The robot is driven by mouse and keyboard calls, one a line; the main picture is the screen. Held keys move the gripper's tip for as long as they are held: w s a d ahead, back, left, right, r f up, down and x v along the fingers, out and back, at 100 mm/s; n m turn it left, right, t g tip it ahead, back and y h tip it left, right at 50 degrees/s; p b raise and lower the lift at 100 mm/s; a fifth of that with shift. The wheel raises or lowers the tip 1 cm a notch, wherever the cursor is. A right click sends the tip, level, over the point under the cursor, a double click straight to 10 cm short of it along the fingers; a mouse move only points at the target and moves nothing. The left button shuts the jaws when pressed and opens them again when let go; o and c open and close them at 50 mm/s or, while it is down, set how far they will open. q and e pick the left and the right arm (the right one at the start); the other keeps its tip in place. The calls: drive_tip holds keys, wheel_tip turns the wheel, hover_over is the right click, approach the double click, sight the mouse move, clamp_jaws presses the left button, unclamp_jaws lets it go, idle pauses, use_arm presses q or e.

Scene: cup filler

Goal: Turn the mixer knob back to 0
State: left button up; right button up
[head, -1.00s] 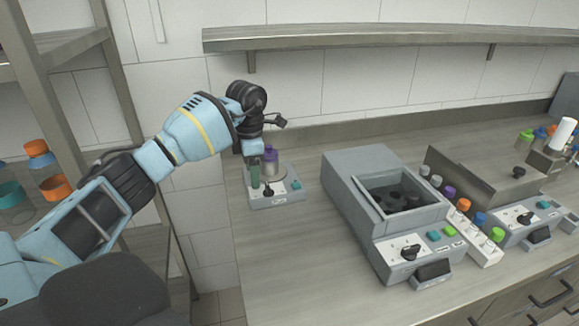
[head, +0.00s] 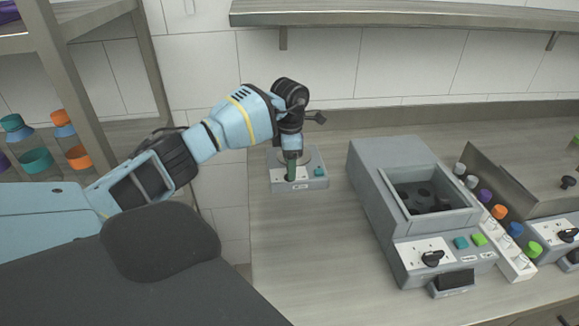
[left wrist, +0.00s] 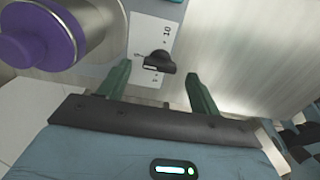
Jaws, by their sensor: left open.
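The mixer (head: 315,183) is a small grey box with a round plate, a white dial panel and a teal button, left on the counter. My left gripper (head: 291,178) points down over its panel and hides the knob in the head view. In the left wrist view the black knob (left wrist: 158,62) sits on the white panel (left wrist: 150,28) with printed numbers, a 10 legible. My left gripper (left wrist: 158,72) is open, its green fingers on either side of the knob with gaps. The knob's exact setting is hard to read. My right gripper is out of view.
A purple-capped vessel (left wrist: 40,40) stands close to the left finger in the wrist view. A larger grey machine (head: 375,165) stands to the right, with a rack of coloured caps (head: 515,258) beside it. A shelf (head: 400,15) runs above. Counter in front of the mixer is clear.

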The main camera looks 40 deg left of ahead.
use_arm(q)
drive_tip(key=shift+f, duration=1)
drive_tip(key=c, duration=1)
